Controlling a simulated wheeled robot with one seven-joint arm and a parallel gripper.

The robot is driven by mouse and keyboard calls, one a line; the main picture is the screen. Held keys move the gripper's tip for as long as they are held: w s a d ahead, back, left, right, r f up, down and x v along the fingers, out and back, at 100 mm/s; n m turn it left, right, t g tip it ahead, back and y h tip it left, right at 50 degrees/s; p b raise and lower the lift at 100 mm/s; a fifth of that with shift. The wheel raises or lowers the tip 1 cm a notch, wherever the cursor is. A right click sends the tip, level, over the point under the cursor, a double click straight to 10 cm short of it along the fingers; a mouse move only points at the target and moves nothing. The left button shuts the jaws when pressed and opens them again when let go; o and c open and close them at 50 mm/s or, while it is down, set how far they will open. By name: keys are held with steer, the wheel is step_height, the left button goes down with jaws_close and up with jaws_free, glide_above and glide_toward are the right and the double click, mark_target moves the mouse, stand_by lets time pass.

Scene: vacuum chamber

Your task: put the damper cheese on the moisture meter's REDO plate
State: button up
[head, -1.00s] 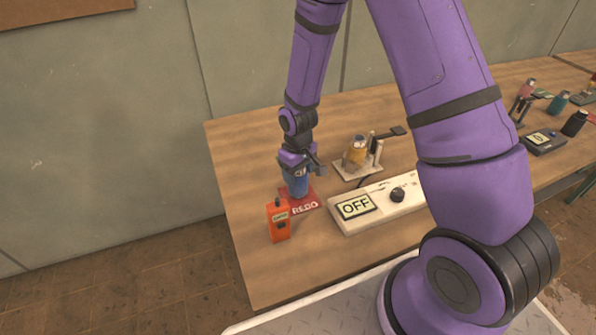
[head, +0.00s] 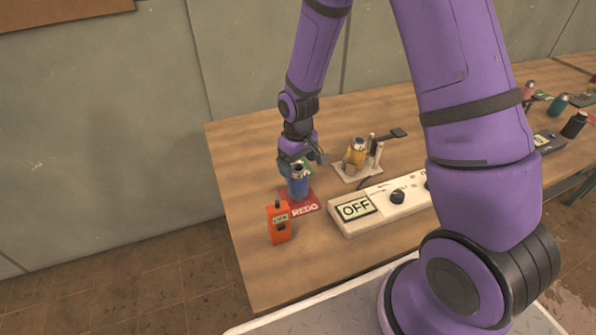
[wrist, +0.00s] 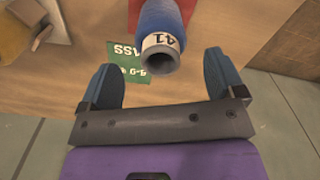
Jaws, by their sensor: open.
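A blue cheese (head: 298,186) stands upright on the red REDO plate (head: 306,209) in the head view. In the wrist view it is the blue cylinder (wrist: 162,18) with a white "41" label and a hollow tube end, with part of the red plate (wrist: 217,10) behind it. My gripper (head: 304,161) is open and just above and behind the blue cheese. In the wrist view its two blue fingers are spread with nothing held between them. A yellow cheese (head: 356,153) sits on a pale pegged stand. The pictures do not show which cheese is damper.
A white meter box (head: 372,207) with an OFF display and black knob lies right of the REDO plate. An orange handheld device (head: 279,222) stands in front. A green PASS plate (wrist: 130,62) lies under my gripper. More bobbins and devices are at far right.

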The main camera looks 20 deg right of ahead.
steer(key=s+d+r+m+t, duration=0.1)
steer(key=s+r, duration=0.2)
steer(key=r, duration=0.6)
steer(key=s+d+r+t, duration=0.1)
steer(key=s+d+r, duration=0.15)
steer(key=r, duration=0.65)
steer(key=s+d+r+m+t, duration=0.1)
steer(key=s+r, duration=0.3)
steer(key=r, duration=0.5)
steer(key=s+d+r+m+t, duration=0.1)
steer(key=s+r, duration=0.3)
steer(key=s, duration=0.3)
steer(key=s+d+r+m+t, duration=0.1)
steer(key=s+r, duration=0.3)
steer(key=s, duration=0.4)
steer(key=shift+s+d, duration=0.2)
steer(key=shift+s, duration=0.1)
steer(key=shift+r, duration=0.1)
